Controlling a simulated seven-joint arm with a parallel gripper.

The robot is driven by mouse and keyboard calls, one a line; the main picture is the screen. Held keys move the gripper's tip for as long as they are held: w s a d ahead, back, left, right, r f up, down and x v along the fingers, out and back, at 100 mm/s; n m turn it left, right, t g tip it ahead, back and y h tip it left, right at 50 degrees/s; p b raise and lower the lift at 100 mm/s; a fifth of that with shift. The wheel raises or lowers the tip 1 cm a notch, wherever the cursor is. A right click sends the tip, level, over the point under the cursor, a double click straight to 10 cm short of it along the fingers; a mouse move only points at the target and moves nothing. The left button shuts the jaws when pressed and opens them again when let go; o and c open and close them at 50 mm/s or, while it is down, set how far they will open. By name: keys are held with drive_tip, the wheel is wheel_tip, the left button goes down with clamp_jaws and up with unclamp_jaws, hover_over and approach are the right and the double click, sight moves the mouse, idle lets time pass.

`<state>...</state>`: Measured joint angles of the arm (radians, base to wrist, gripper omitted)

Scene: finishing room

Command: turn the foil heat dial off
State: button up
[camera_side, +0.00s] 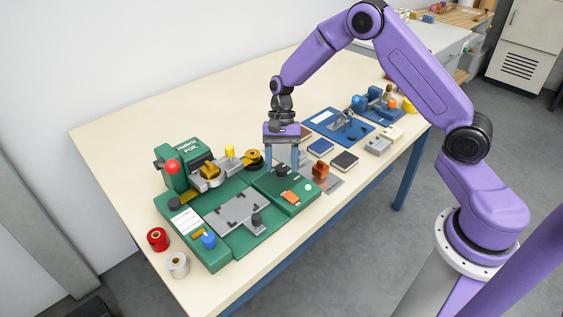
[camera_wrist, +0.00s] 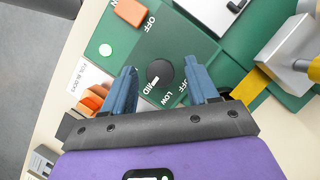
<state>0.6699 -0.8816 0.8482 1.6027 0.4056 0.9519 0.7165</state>
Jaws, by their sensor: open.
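The heat dial (camera_wrist: 160,73) is a round black knob on the green foil machine (camera_side: 215,262). In the wrist view a white mark shows on it, on the side by the printed MID; LOW is printed close by, and OFF can be read higher up. In the side view the dial (camera_side: 281,171) shows between my fingers. My gripper (camera_side: 281,169) is open, with its two blue fingers pointing down on either side of the dial. In the wrist view my gripper (camera_wrist: 161,78) shows a gap between each finger and the knob; its exact height is hard to tell.
An orange rocker switch (camera_wrist: 130,11) and a pale green lamp (camera_wrist: 105,50) sit beside the dial. A grey metal block (camera_wrist: 285,50) stands on the right in the wrist view.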

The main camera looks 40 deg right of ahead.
drive_tip(key=c, duration=1)
drive_tip(key=shift+c, duration=0.2)
drive_tip(key=shift+a+n, duration=0.1)
drive_tip(key=shift+n, duration=0.2)
drive_tip(key=n+h, duration=0.1)
drive_tip(key=n, duration=0.2)
drive_tip(key=shift+a+n+g, duration=0.1)
drive_tip(key=shift+n+g, duration=0.3)
drive_tip(key=n+h, duration=0.2)
drive_tip(key=n, duration=0.2)
drive_tip(key=shift+a+g, duration=0.1)
drive_tip(key=shift+g, duration=0.2)
drive_tip(key=n+h, duration=0.1)
drive_tip(key=n, duration=0.4)
drive_tip(key=shift+a+h, duration=0.1)
drive_tip(key=shift+h, duration=0.3)
drive_tip(key=n+t+h, duration=0.1)
drive_tip(key=n, duration=0.3)
drive_tip(key=shift+a, duration=0.1)
drive_tip(key=shift+n+t+h, duration=0.3)
drive_tip(key=shift+n, duration=0.1)
